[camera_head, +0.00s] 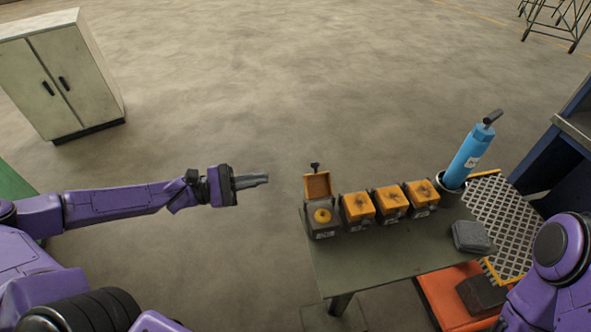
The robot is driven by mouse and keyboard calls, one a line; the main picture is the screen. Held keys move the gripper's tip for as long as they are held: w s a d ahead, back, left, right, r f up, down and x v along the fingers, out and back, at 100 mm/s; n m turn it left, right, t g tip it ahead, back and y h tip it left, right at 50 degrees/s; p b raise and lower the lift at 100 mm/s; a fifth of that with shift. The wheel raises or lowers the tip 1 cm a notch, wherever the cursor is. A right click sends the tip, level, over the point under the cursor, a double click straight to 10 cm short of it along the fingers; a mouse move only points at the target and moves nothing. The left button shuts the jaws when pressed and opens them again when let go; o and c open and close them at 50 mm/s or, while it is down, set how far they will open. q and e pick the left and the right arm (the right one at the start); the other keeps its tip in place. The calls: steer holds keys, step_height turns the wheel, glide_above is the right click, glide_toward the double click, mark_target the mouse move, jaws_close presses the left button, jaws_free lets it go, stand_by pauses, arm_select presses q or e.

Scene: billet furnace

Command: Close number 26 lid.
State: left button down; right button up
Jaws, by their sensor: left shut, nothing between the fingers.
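A small box (323,228) with a raised orange lid (317,185) stands at the left end of the table. Its lid is tilted up at the back, and a yellow round part shows inside. The number on its front is too small to read. Three more boxes with shut orange lids (357,206) stand in a row to its right. My left gripper (266,179) is shut and empty, left of the open box and apart from it, its fingers pointing right towards the raised lid. My right arm shows at the lower right, but its gripper is not in view.
The table (395,256) also bears a grey block (470,236) and a blue cylinder (468,155) standing in a dark pot. A metal grating (510,208) and an orange bin (440,293) are at the right. A cabinet (60,75) stands far left. The floor between is clear.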

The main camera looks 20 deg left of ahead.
mark_target(317, 181)
arm_select(q)
steer(key=s+r+p+x, duration=0.1)
steer(key=r+p+x, duration=0.1)
steer(key=x, duration=0.8)
steer(key=shift+d, duration=0.25)
arm_select(e)
steer(key=shift+w+r, duration=0.1)
steer(key=shift+r, duration=0.45)
arm_select(q)
steer(key=shift+s, duration=0.1)
